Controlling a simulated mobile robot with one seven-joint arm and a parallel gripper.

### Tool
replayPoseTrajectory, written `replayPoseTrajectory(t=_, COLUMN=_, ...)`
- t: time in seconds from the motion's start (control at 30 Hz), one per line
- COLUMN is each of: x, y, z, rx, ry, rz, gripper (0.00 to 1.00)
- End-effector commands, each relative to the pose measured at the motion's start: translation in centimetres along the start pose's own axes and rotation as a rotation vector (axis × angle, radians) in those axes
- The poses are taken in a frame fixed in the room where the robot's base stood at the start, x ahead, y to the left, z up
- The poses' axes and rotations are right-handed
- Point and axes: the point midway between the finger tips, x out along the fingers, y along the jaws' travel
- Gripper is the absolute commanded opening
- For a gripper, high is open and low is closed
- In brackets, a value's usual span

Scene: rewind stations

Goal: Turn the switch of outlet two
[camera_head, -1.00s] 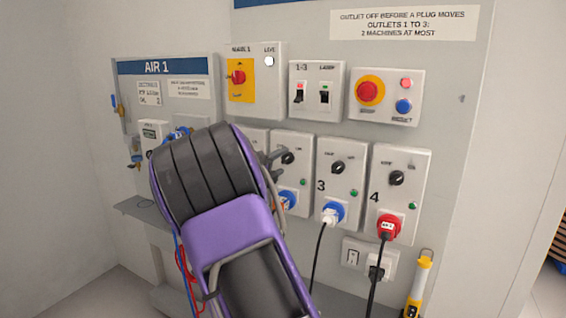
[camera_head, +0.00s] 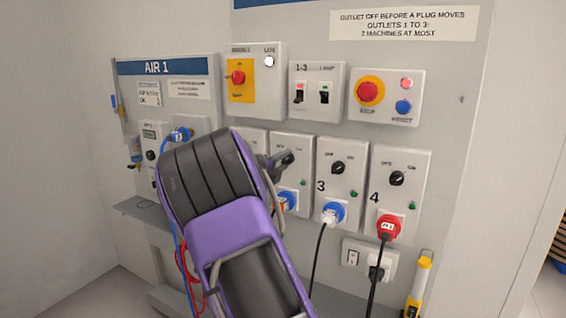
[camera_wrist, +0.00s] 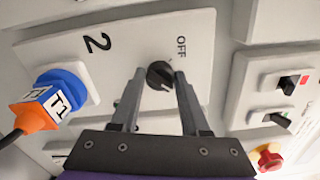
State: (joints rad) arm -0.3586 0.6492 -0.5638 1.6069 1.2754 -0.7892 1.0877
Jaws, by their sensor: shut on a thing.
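Outlet two is the grey panel marked 2 (camera_wrist: 97,43) in the wrist view. Its switch, a round black knob (camera_wrist: 160,76), sits below the word OFF. My gripper (camera_wrist: 160,80) has one finger on each side of the knob and is shut on it. In the head view my gripper (camera_head: 279,162) reaches the knob from the left, and my arm hides part of the panel. A blue plug tagged T1 (camera_wrist: 60,96) is in outlet two's socket. A small green lamp (camera_head: 303,183) shows beside the socket.
Outlet 3 (camera_head: 343,170) and outlet 4 (camera_head: 400,180) stand close on the right, with cables hanging down. A sign (camera_head: 402,25) limits outlets 1 to 3 to two machines.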

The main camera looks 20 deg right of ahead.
Motion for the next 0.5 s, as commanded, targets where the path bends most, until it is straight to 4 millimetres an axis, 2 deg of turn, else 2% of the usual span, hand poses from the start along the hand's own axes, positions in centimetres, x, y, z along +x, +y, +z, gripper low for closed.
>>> replayPoseTrajectory(t=0.27, x=0.01, y=-0.14, z=0.0, rx=-0.032, ry=0.001, rz=-0.001, gripper=0.0)
replayPoseTrajectory(t=0.5, x=0.04, y=-0.2, z=0.0, rx=-0.163, ry=0.001, rz=0.001, gripper=0.0)
